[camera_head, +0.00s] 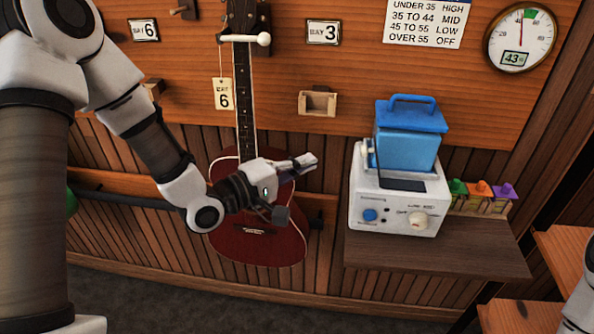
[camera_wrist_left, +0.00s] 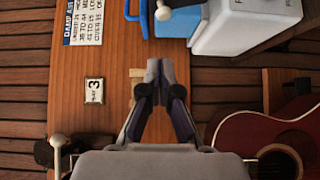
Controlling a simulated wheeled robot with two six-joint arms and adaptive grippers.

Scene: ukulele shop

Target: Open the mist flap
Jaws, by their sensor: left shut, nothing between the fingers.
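A white humidifier (camera_head: 385,215) with a blue handled tank (camera_head: 408,140) stands on a dark shelf at the right in the head view. A dark panel (camera_head: 402,184) shows on its top front, below the tank; I cannot tell whether this is the mist flap. A cream knob (camera_head: 368,150) is at its upper left, and also shows in the wrist view (camera_wrist_left: 163,12). My left gripper (camera_head: 314,160) is shut and empty, left of the humidifier and apart from it. Its closed fingertips (camera_wrist_left: 160,66) show in the wrist view. My right gripper is out of view.
A red guitar (camera_head: 258,235) hangs behind my left gripper. A small wooden holder (camera_head: 318,103) is on the wall above it. Coloured small items (camera_head: 482,190) stand right of the humidifier. The dark shelf (camera_head: 440,255) is clear in front.

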